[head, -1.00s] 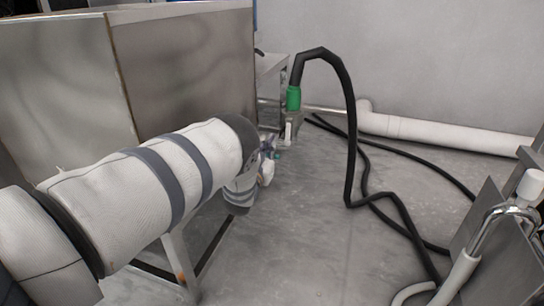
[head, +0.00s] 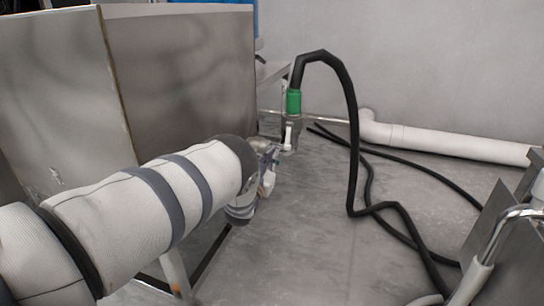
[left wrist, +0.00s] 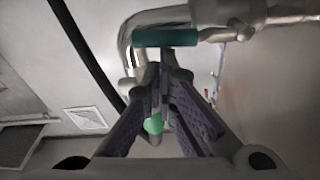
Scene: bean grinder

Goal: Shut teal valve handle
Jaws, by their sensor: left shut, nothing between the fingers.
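The teal valve handle (left wrist: 166,38) lies across the top of the left wrist view, on a metal pipe (left wrist: 134,45). My left gripper (left wrist: 160,72) is shut and empty, with its fingertips just below the handle in that picture. I cannot tell whether they touch it. In the head view my left gripper (head: 272,165) is small and partly hidden behind my forearm, close to the pipework below the green hose coupling (head: 293,102). The teal handle cannot be made out there. My right gripper is not in view.
A black hose (head: 352,150) rises from the green coupling and loops down to the floor. A large metal cabinet (head: 185,80) stands at the left. A white pipe (head: 450,142) runs along the back wall. Open floor (head: 320,230) lies in the middle.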

